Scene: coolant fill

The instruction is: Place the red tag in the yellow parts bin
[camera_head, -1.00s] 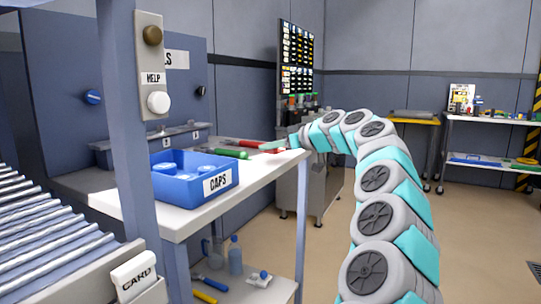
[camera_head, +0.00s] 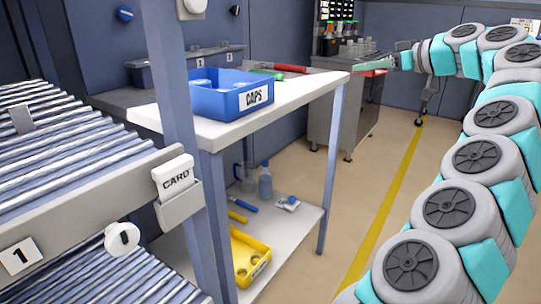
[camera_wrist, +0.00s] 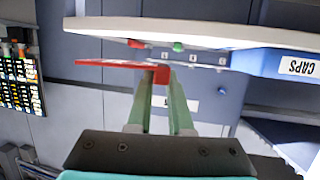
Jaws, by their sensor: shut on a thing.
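The red tag (camera_wrist: 105,63) is a thin flat piece with a small block at one end. My gripper (camera_wrist: 161,76) has pale green fingers shut on that block, and the tag sticks out to the left in the wrist view. In the head view my gripper (camera_head: 373,63) is beside the right end of the white bench, with a red edge of the tag (camera_head: 371,73) showing below the fingers. The yellow parts bin (camera_head: 263,272) stands on the lower shelf under the bench, well below and left of my gripper. A post hides its left side.
A blue CAPS bin (camera_head: 222,103) and red and green tools lie on the white bench top (camera_head: 295,97). The lower shelf (camera_head: 303,218) also holds bottles and a blue-handled tool. A bench leg (camera_head: 331,170) stands at its right. Open floor lies right of the bench.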

